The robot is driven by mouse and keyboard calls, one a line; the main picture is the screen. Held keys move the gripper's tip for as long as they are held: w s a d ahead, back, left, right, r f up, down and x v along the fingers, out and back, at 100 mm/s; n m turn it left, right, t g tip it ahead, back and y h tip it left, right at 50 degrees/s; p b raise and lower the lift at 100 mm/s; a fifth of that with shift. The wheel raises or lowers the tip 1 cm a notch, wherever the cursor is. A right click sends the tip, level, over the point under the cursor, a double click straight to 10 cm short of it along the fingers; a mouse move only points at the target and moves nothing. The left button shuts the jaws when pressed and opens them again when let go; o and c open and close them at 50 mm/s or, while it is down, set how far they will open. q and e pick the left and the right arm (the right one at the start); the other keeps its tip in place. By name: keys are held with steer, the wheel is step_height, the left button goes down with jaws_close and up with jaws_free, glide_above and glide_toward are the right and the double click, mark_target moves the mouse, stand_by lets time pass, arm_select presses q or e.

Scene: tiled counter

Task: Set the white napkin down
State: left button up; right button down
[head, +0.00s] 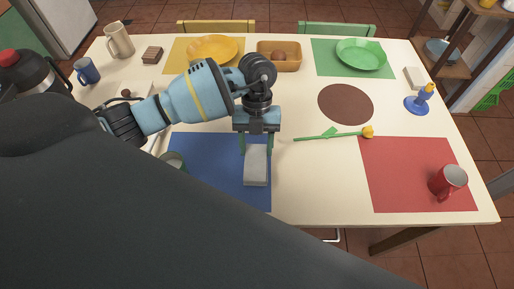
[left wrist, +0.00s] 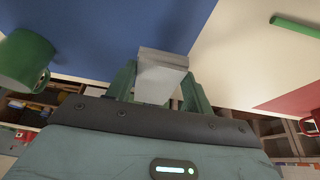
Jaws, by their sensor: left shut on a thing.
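The white napkin (head: 255,170) is a small folded pale block at the right edge of the blue placemat (head: 218,192) in the head view. My left gripper (head: 256,150) points down and is shut on the napkin. The napkin also shows in the left wrist view (left wrist: 160,78) between the green fingers (left wrist: 158,90). Whether the napkin touches the mat cannot be told. My right gripper is not in view.
A green mug (left wrist: 27,60) stands on the left part of the blue mat, mostly hidden in the head view. A yellow flower (head: 367,131) lies right of the gripper. A red mug (head: 448,181) stands on the red placemat (head: 400,185). The table's front middle is clear.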

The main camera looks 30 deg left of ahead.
arm_select(q)
steer(key=shift+w+a, duration=0.1)
steer(key=shift+w, duration=0.15)
steer(key=shift+w+f, duration=0.15)
steer(key=shift+f, duration=1.65)
steer(key=o, duration=1)
steer(key=shift+a, duration=0.1)
steer(key=shift+c, duration=0.2)
steer(key=v, duration=1.2)
